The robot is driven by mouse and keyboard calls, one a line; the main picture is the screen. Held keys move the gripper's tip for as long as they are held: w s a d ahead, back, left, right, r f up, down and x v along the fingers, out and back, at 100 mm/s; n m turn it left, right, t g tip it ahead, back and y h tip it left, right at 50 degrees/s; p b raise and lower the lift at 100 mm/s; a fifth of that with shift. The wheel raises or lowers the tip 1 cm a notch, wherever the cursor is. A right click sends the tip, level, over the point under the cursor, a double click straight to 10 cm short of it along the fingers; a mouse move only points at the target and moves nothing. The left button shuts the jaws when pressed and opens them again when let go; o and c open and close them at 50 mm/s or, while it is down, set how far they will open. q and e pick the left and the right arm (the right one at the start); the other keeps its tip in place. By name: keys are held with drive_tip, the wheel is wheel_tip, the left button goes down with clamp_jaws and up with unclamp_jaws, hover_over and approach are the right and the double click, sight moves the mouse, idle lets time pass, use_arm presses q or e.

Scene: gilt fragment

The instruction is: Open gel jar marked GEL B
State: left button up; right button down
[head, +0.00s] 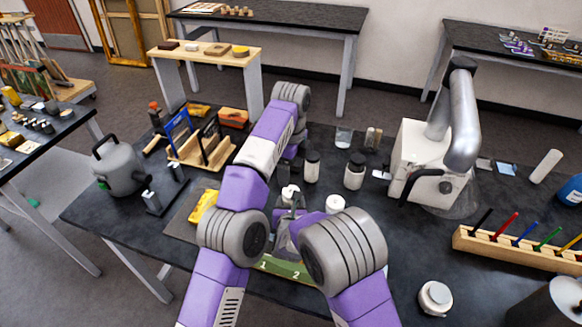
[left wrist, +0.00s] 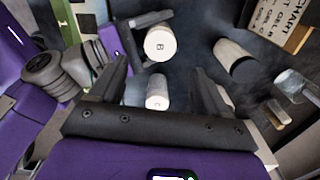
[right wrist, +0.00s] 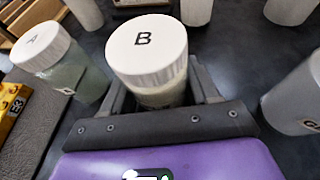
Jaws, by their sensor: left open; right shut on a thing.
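The jar marked B (right wrist: 150,55) has a white ribbed lid and a pale body. It stands upright with its lid on. My right gripper (right wrist: 160,88) is shut on its body below the lid. In the left wrist view the B lid (left wrist: 160,44) shows with the dark right fingers beside it; the jar also shows in the head view (head: 289,191). My left gripper (left wrist: 160,68) is open and empty, facing down toward the jars. In the head view my left fingertips are hidden. The jar marked A (right wrist: 42,50) stands left of B.
A white-lidded jar (left wrist: 157,92) stands close to B, under my left gripper. Other lidded jars (head: 312,166) (head: 354,171) stand behind. A grey mat with a yellow block (head: 203,207) lies left. The white machine (head: 415,160) and the pen rack (head: 520,248) are right.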

sight(291, 191)
use_arm(q)
drive_tip(key=m, duration=0.3)
drive_tip(key=shift+m, duration=0.3)
drive_tip(key=m, duration=0.4)
drive_tip(key=shift+f, duration=4)
drive_tip(key=shift+c, duration=0.3)
